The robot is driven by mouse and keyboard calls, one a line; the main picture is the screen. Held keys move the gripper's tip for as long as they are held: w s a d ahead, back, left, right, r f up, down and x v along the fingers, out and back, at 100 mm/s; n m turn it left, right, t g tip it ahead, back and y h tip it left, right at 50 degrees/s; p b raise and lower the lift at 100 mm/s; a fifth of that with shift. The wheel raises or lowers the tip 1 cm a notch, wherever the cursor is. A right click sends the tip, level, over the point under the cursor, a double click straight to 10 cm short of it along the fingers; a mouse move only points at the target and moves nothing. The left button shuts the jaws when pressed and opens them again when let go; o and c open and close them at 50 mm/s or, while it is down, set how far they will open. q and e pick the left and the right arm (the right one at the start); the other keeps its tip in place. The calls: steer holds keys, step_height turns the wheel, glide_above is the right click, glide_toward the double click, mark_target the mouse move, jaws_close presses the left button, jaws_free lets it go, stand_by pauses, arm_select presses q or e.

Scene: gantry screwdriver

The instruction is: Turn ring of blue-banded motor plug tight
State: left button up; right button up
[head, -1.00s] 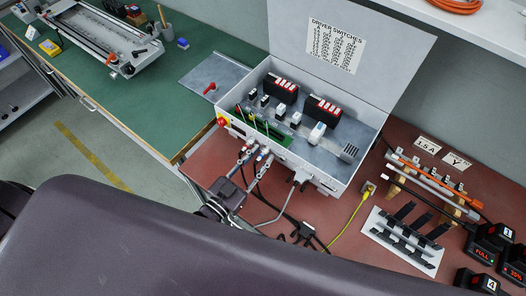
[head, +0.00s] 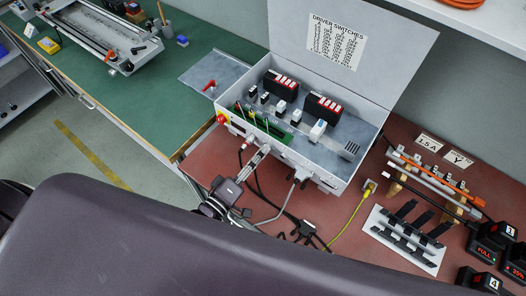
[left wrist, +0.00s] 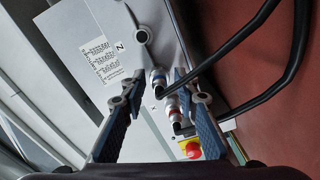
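The blue-banded plug (left wrist: 157,79) sits in the wall of the open grey control box (head: 339,181), with a black cable running from it. In the left wrist view it stands between the two blue-padded fingers of my left gripper (left wrist: 159,80). The fingers are apart, one on each side, and I see a gap beside the plug. In the head view my left gripper (head: 262,153) is at the box's front wall and hides most of this plug. A red-banded plug (left wrist: 172,106) sits beside it, close to the right finger. My right gripper is not in view.
A red stop button (left wrist: 192,150) sits at the box corner. Black cables hang in front of the box. The green bench (head: 140,105) is at left.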

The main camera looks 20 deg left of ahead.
arm_select(q)
steer(key=n+b, duration=0.2)
steer(key=n, duration=0.3)
steer(key=shift+f+n, duration=0.15)
steer(key=shift+n, duration=0.15)
steer(key=n+b, duration=0.2)
steer(key=n, duration=0.2)
steer(key=shift+r, duration=0.2)
steer(key=shift+c, duration=0.2)
